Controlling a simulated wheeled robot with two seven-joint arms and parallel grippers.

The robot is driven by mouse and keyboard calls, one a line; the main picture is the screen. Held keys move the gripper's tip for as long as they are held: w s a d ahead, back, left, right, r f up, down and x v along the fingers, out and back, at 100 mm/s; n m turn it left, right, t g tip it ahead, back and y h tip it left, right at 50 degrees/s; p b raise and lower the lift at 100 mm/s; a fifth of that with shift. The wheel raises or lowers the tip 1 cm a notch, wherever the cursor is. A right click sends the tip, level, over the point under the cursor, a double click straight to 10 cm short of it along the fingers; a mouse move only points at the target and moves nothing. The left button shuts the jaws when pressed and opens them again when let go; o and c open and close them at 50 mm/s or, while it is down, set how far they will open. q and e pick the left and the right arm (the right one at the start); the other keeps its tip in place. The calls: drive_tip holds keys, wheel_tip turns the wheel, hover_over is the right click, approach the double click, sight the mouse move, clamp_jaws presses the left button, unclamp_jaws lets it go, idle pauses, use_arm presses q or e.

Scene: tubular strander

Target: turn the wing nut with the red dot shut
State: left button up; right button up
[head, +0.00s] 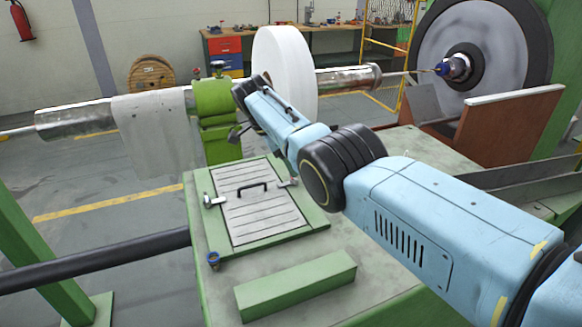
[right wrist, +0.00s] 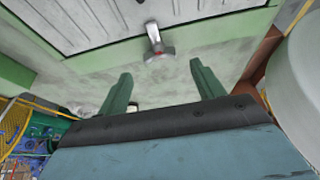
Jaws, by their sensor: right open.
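The hatch panel (head: 262,212) is a pale ribbed plate with a black handle, set in a green frame on the machine bed. A small metal wing nut (head: 289,182) sits at its right edge and another (head: 214,200) at its left edge. I cannot tell for sure which head-view nut this is. My right gripper (right wrist: 160,74) is open, its green fingers spread and empty, the nut beyond and between them. My left gripper is not in view.
A large white wheel (head: 284,75) and a green bearing block (head: 214,115) stand behind the hatch. A grey cloth (head: 155,135) hangs over the shaft.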

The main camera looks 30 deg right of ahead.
drive_tip(key=p+v, duration=0.3)
drive_tip(key=v, duration=0.6)
drive_tip(key=shift+s, duration=0.1)
